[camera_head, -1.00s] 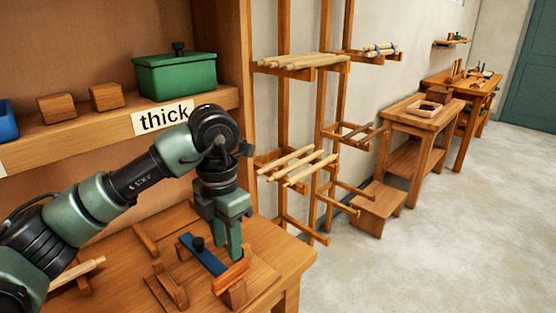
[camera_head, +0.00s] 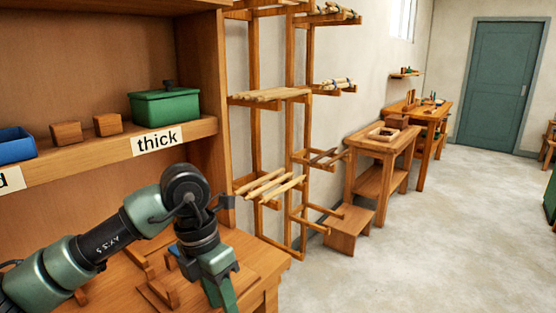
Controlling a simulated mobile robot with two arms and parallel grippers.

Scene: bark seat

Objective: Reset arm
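My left arm comes in from the left over the wooden workbench (camera_head: 110,285). Its green gripper (camera_head: 226,298) points down above the bench's right part, near the bottom edge of the view. The fingertips are partly cut off, so I cannot tell whether it is open or shut. A small piece of a blue part (camera_head: 174,249) shows behind the arm on the bench fixture (camera_head: 152,292). My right gripper is not in view.
A shelf labelled "thick" (camera_head: 157,142) holds a green lidded box (camera_head: 165,108), two wooden blocks and a blue bin (camera_head: 14,143). A wooden rack (camera_head: 268,95) with sticks stands right of the bench. Open floor (camera_head: 430,240) leads to a green door (camera_head: 500,85).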

